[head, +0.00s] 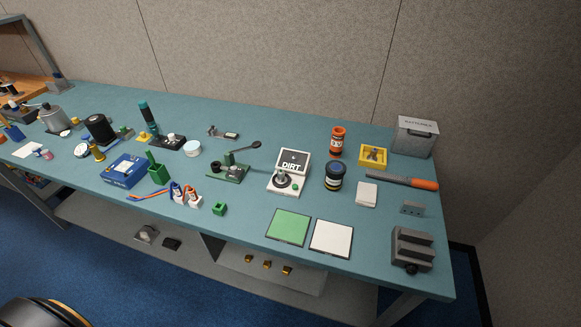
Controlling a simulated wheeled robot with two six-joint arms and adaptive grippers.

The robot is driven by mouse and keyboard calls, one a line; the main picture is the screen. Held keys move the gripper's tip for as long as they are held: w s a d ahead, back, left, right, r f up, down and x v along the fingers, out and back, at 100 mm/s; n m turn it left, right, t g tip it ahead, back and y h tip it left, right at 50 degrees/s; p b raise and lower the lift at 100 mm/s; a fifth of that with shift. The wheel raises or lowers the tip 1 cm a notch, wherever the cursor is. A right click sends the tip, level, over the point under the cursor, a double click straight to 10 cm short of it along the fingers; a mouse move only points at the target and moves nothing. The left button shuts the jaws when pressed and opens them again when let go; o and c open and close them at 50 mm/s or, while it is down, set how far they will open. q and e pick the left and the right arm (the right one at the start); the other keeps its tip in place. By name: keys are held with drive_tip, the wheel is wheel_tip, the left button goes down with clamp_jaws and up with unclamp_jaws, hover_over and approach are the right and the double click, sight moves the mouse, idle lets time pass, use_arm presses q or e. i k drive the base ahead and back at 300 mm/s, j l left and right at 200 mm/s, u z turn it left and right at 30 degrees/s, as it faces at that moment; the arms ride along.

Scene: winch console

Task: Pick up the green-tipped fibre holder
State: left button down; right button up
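I cannot pick out a green-tipped fibre holder with certainty at this size. Several small green things lie on the teal bench (120,205). A small green block (219,209) sits near the front edge. A green upright holder (158,173) stands beside a blue box (124,170). Between them are small white holders with blue and orange-red parts (194,202). A green-based lever device (226,174) stands further right. Neither of my grippers shows in the head view.
Green (288,227) and white (331,239) pads lie at the front. A grey vise (412,248) and battery box (414,136) occupy the right end.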

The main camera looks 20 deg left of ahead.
sight(281, 180)
drive_tip(key=l+u, duration=0.1)
drive_tip(key=u, duration=1.5)
drive_tip(key=k+j, duration=0.1)
drive_tip(key=k, duration=0.3)
